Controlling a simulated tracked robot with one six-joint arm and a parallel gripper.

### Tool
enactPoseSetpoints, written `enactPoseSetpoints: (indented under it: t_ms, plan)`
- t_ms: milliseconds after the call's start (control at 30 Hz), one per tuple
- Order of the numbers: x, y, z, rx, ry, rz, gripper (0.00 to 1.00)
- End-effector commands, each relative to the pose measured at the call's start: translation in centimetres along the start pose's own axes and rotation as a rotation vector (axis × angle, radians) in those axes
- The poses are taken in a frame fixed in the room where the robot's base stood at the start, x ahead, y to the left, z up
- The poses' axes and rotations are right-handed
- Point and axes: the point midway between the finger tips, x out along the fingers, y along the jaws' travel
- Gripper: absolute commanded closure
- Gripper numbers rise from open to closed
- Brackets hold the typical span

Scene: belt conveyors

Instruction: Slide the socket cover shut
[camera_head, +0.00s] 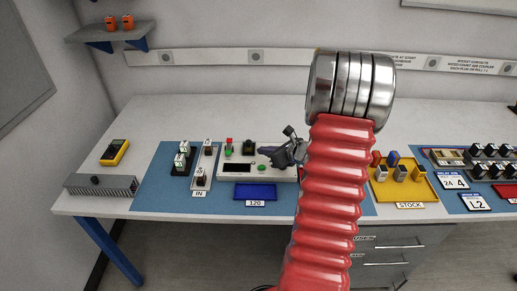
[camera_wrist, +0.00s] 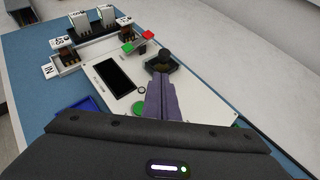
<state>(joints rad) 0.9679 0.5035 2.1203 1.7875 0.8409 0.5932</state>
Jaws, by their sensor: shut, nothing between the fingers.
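A white panel (camera_head: 284,174) stands on the blue mat, and it also shows in the wrist view (camera_wrist: 205,100). At its back is a small dark square part with a black knob (camera_wrist: 163,60), which looks like the socket and its cover. It also shows in the head view (camera_head: 248,147). I cannot tell how far the cover is open. My gripper (camera_wrist: 159,80) is shut and empty, with its fingertips just in front of the dark part. I cannot tell whether they touch it. In the head view my gripper (camera_head: 266,154) reaches in from the right over the panel.
The panel has a dark screen (camera_wrist: 118,74), a green button (camera_head: 262,167) and a red and green part. A blue tray (camera_head: 255,191) lies in front. An IN tray (camera_head: 200,184) with relay-like blocks stands left, and a yellow STOCK tray (camera_head: 408,192) stands right.

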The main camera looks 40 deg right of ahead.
Motion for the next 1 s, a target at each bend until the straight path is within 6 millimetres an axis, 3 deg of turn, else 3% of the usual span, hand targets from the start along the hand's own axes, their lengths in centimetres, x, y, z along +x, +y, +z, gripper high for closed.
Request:
enactPoseSetpoints:
  t_ms: [500, 1000]
  plan:
    - [-8.0, 0.0, 0.2, -0.002, -0.001, -0.001, 1.00]
    - [-8.9, 0.2, 0.2, -0.003, -0.001, 0.003, 1.00]
